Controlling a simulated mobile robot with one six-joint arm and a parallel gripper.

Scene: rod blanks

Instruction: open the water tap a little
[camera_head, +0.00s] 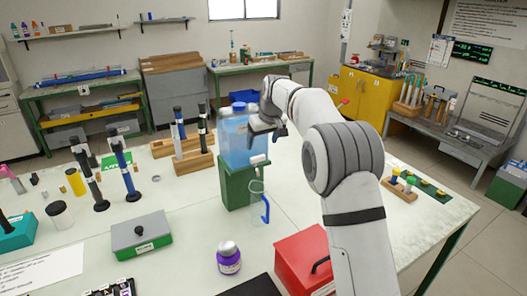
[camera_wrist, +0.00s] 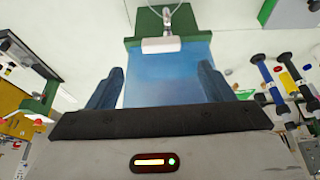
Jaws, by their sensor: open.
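A translucent blue water tank (camera_head: 234,135) sits on a green stand (camera_head: 237,188) on the table. The water tap (camera_head: 258,160) is a white piece low on the tank's front. A clear jug with a blue handle (camera_head: 265,209) is below the tap. My gripper (camera_head: 267,136) is open and empty, at the tank's upper front right, above the tap. In the wrist view the tank (camera_wrist: 165,78) shows between the two separated fingers (camera_wrist: 160,72). The white tap (camera_wrist: 158,45) lies beyond the fingertips, with the green stand (camera_wrist: 148,23) behind it.
A red box (camera_head: 306,262) and a purple-labelled bottle (camera_head: 228,258) stand in front of the jug. A wooden rack with rods (camera_head: 195,160) stands left of the tank. A green-and-grey box (camera_head: 141,240) is at front left.

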